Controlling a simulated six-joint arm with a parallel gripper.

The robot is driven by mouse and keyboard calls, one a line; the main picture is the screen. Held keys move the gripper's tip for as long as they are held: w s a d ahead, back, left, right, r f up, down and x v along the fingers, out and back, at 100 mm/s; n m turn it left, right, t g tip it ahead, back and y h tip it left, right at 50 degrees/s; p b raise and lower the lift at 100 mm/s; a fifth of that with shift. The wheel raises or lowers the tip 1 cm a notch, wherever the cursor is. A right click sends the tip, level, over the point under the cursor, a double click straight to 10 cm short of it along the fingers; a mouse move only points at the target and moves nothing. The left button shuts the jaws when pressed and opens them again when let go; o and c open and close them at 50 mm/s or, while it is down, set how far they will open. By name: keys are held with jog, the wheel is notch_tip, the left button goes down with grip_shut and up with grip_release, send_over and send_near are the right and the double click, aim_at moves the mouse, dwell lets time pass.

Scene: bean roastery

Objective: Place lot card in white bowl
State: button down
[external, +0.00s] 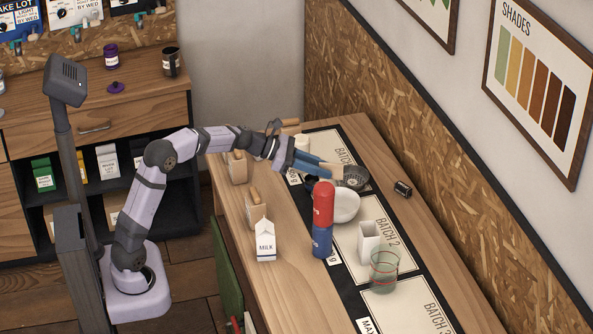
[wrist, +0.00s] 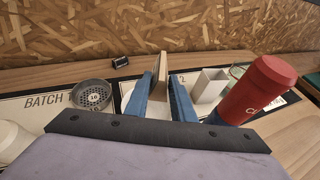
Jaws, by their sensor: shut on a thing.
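My gripper (external: 318,167) reaches over the table from the left, its blue fingers shut on a thin tan card (external: 337,172), which I take to be the lot card. In the wrist view the card (wrist: 159,66) stands on edge between the fingertips (wrist: 161,86), held above the table. The white bowl (external: 347,206) sits on the mat just beyond the red canister, in front of the card in the external view. In the wrist view only a strip of the white bowl (wrist: 126,98) shows beside the left finger; the fingers hide the rest.
A dark perforated dish (external: 355,179) stands behind the white bowl. A tall red-and-blue canister (external: 322,205) stands close beside the bowl. A white rectangular holder (external: 368,243), a glass (external: 384,271) and a milk carton (external: 265,246) stand nearer. A small black item (external: 402,188) lies near the wall.

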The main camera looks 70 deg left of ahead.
jog(key=shift+f+b, duration=0.4)
jog(key=shift+f, duration=4.6)
jog(key=shift+f, duration=0.15)
jog(key=shift+f, duration=0.1)
jog(key=c, duration=1.5)
grip_release()
jog(key=shift+r, duration=0.2)
